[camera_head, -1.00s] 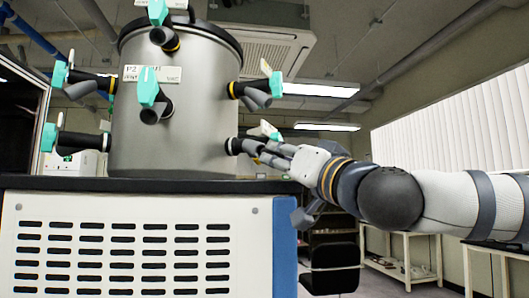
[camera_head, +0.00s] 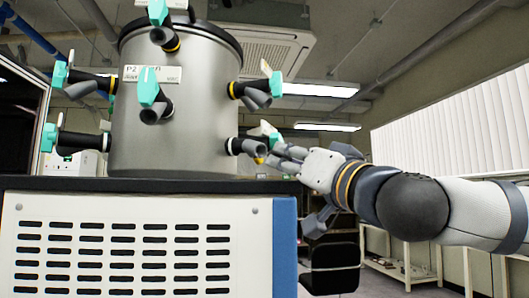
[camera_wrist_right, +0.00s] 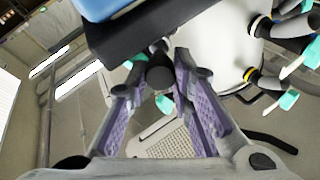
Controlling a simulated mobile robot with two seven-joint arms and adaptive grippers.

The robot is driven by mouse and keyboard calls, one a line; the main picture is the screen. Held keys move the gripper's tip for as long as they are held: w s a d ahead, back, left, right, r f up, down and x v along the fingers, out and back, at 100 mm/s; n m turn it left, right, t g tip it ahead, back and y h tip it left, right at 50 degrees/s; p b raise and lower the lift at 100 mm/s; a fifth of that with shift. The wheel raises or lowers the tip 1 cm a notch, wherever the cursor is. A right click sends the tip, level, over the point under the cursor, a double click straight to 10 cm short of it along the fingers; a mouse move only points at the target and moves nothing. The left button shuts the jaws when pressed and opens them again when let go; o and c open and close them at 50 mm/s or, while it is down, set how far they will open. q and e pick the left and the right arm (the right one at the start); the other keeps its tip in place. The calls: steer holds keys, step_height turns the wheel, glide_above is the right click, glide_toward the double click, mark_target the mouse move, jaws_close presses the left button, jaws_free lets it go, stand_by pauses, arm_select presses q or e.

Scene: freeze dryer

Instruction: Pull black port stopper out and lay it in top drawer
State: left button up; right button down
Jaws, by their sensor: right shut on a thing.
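The steel drum (camera_head: 180,100) of the freeze dryer carries several ports with teal valve handles. My right gripper (camera_head: 276,158) comes in from the right at the lower right port (camera_head: 245,147). In the right wrist view, the black stopper (camera_wrist_right: 160,74) shows as a dark round end between the purple-padded fingers of my right gripper (camera_wrist_right: 158,84), which is shut on it. In the head view the fingers mostly hide the stopper. A small yellow part (camera_head: 259,160) shows at the port's end, just left of the fingertips. My left gripper and the top drawer are not in view.
The white cabinet (camera_head: 140,210) with vent slots and a dark top (camera_head: 140,185) stands under the drum. Another port (camera_head: 255,93) juts out above my right gripper. A black chair (camera_head: 332,262) and white table (camera_head: 400,265) stand behind at right.

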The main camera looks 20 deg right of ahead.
steer(key=shift+x, duration=0.85)
steer(key=s, duration=0.5)
steer(key=shift+s+d, duration=0.35)
steer(key=shift+s, duration=0.05)
stand_by(0.5)
